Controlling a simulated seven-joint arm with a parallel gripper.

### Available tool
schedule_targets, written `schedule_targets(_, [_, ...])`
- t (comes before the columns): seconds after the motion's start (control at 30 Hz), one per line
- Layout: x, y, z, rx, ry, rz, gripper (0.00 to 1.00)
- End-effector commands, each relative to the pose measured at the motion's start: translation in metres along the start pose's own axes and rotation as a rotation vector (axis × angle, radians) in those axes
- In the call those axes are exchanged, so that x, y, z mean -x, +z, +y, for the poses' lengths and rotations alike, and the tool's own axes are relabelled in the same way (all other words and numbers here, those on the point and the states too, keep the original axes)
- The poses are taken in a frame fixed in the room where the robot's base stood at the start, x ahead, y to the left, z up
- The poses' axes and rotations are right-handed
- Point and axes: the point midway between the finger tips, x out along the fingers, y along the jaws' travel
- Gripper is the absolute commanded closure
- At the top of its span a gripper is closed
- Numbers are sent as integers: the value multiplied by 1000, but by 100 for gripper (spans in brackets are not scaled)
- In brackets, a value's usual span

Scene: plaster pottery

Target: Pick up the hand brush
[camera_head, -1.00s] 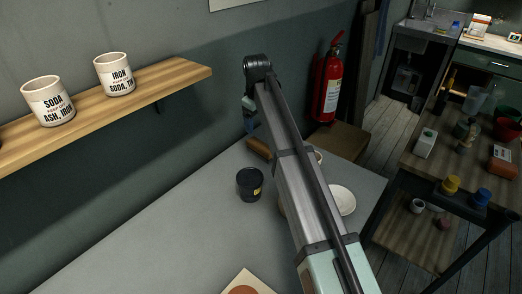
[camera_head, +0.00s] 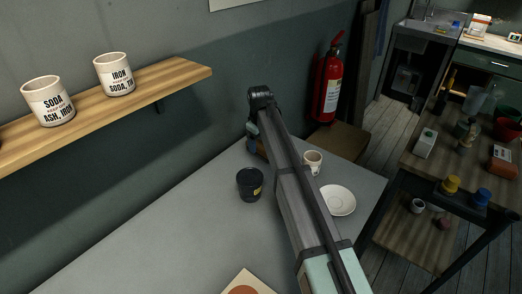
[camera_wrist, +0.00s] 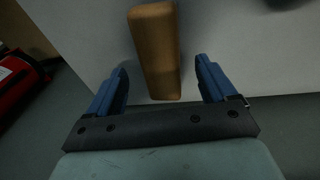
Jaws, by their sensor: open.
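The hand brush shows in the wrist view as a long brown wooden block (camera_wrist: 156,50) on the grey table (camera_wrist: 95,30). Its near end lies between the two blue fingers of my gripper (camera_wrist: 163,82), with a gap on both sides. My gripper is open and holds nothing. In the head view, my arm covers most of the brush, and only a small brown part shows beside the arm near the table's back edge. I cannot see any bristles.
A dark cup (camera_head: 249,184) stands left of my arm. A white cup (camera_head: 313,161) and a saucer (camera_head: 338,200) are right of it. The wall runs close behind the table. A fire extinguisher (camera_head: 328,88) stands beyond the table.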

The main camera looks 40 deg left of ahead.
Motion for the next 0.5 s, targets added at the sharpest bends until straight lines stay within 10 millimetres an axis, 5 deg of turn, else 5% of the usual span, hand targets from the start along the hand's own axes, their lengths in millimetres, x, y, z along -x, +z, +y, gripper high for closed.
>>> schedule_targets(0.37, [-20,0,0,0,0,0,16])
schedule_targets(0.5, [-20,0,-1,0,0,0,26])
